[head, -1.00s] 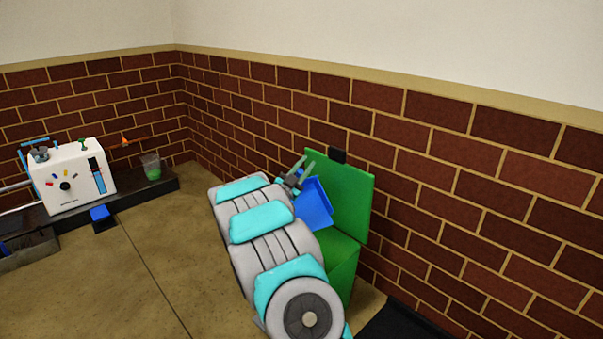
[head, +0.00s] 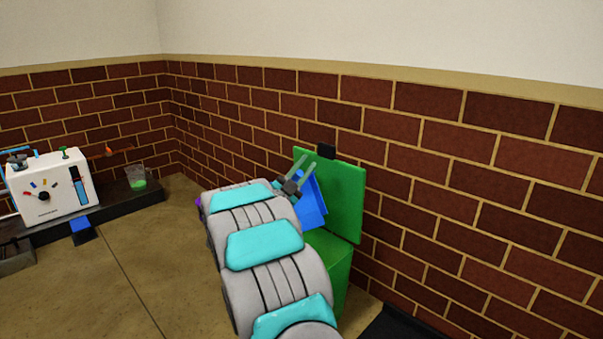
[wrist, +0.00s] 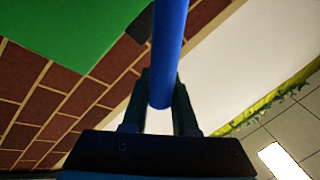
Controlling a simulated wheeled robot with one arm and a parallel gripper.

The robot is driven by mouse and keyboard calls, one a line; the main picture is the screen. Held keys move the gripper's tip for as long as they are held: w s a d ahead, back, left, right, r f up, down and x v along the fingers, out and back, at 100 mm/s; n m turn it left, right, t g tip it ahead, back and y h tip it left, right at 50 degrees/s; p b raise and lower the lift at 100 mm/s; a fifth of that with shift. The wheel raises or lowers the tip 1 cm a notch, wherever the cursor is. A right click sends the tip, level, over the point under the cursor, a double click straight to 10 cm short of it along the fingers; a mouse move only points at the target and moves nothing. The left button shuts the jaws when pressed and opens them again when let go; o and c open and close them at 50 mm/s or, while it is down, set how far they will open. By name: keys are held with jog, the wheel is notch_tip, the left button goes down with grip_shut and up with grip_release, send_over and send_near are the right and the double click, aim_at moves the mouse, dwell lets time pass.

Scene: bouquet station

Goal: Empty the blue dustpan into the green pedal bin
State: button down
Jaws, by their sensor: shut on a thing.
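The blue dustpan (head: 311,203) is tilted steeply beside the raised lid of the green pedal bin (head: 338,195). My gripper (head: 301,176) is shut on the dustpan's handle. In the wrist view my gripper (wrist: 158,105) has its fingers on either side of the blue handle (wrist: 168,50). The bin's lid stands open, and its green body shows below the pan, partly hidden by my arm. The green surface also shows in the wrist view (wrist: 60,30). The pan's inside and any sweepings are hidden.
A brick wall (head: 450,200) stands close behind the bin. At the left, a white machine (head: 55,187) and a clear cup with green contents (head: 136,178) stand on a dark low platform. A dark mat (head: 400,325) lies right of the bin. Open floor lies left of my arm.

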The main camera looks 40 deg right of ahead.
jog(key=shift+s+a+f+m+g+h+b, duration=0.15)
jog(key=shift+s+m+g+h+b, duration=0.1)
jog(key=shift+s+m+g+b, duration=0.4)
jog(key=shift+s+a+m+g+h+b, duration=0.2)
jog(key=shift+s+m+b, duration=0.15)
jog(key=shift+s+m, duration=0.6)
jog(key=shift+s+a+f+m+g+h+b, duration=0.2)
jog(key=shift+s+m+g+b, duration=0.3)
jog(key=shift+s, duration=0.5)
jog(key=shift+r, duration=0.1)
